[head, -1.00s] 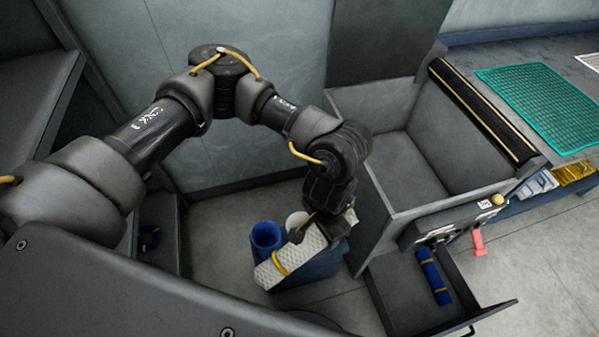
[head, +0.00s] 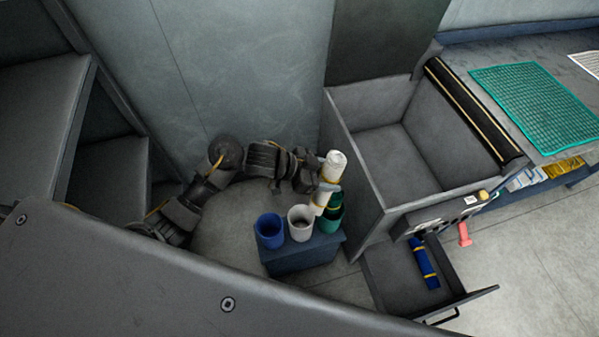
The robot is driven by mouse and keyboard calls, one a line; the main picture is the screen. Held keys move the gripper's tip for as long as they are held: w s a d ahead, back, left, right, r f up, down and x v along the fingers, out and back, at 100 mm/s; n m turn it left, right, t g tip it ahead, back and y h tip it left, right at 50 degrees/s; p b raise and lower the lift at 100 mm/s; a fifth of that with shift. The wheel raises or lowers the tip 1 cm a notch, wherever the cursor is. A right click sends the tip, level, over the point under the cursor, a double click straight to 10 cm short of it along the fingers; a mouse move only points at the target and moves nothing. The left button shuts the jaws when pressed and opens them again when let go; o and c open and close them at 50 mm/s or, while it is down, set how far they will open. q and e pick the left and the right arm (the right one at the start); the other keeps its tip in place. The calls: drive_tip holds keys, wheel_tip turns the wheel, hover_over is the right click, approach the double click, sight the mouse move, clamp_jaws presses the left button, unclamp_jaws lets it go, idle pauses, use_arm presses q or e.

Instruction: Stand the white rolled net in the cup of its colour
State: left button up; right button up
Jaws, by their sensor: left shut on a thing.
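The white rolled net (head: 333,166) with a yellow band stands nearly upright, leaning a little, in my left gripper (head: 325,185), which is shut on its middle. Its lower end shows between the white cup (head: 300,224) and the green cup (head: 331,222), apparently above the cups' rims. The white cup looks empty. The blue cup (head: 269,231) is to its left. A dark green roll (head: 335,203) stands in the green cup, partly hidden by the white net. My right gripper is out of view.
The cups sit on a blue block (head: 305,258). A grey open bin (head: 385,205) stands close on the right. Below it an open drawer (head: 395,285) holds a blue roll (head: 425,265). A green net sheet (head: 535,105) lies on the bench.

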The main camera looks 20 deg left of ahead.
use_arm(q)
drive_tip(key=a+f+n+t+p, duration=0.1)
drive_tip(key=a+f+t, duration=0.1)
drive_tip(key=a+f, duration=0.2)
drive_tip(key=a, duration=0.3)
drive_tip(key=shift+s+a+f+n+h, duration=0.2)
drive_tip(key=shift+s+n+h, duration=0.1)
drive_tip(key=shift+s+h, duration=0.1)
wheel_tip(320, 180, down, 17)
drive_tip(key=b, duration=1.4)
drive_tip(key=shift+r, duration=0.2)
drive_tip(key=o, duration=1.4)
